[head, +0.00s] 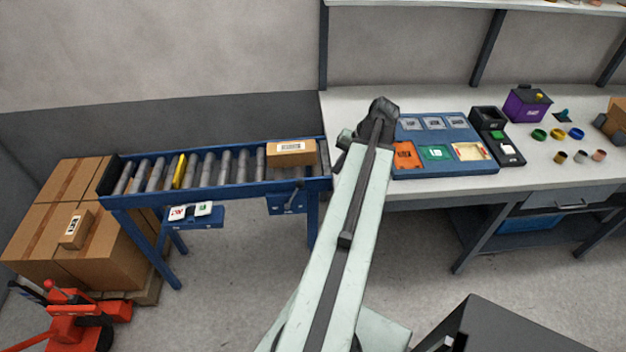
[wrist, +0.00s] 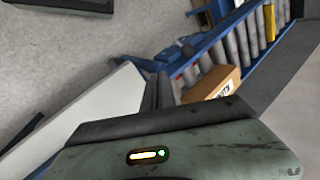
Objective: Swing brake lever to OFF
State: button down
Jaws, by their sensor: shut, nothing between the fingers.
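The brake lever (head: 294,192) is a small dark handle on a blue bracket (head: 288,206) at the front of the roller conveyor, near its right end. It leans up toward the right; its OFF marking is too small to read. The bracket area also shows small and blurred in the wrist view (wrist: 170,55). My gripper (wrist: 160,121) shows as a dark edge over a grey-green housing with a lit indicator at the bottom of the wrist view. It is shut, empty and apart from the lever. In the head view my arm hides its fingers.
The roller conveyor (head: 215,186) carries a cardboard box (head: 291,153) above the bracket. A blue card shelf (head: 190,222) hangs left of it. The workbench (head: 420,102) holds a blue tray and parts at right. Stacked cartons (head: 60,230) and a red pallet truck (head: 70,325) stand left.

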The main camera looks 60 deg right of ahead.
jog(key=w+a+f+b, duration=0.1)
jog(key=w+f+b, duration=0.1)
jog(key=w+a+f+b, duration=0.1)
jog(key=w+f+b, duration=0.2)
jog(key=w+a+f+b, duration=0.1)
jog(key=w+f+b, duration=0.1)
jog(key=f+b, duration=0.1)
jog(key=shift+w+a+f, duration=0.1)
jog(key=shift+w+a, duration=0.2)
jog(key=shift+w, duration=0.05)
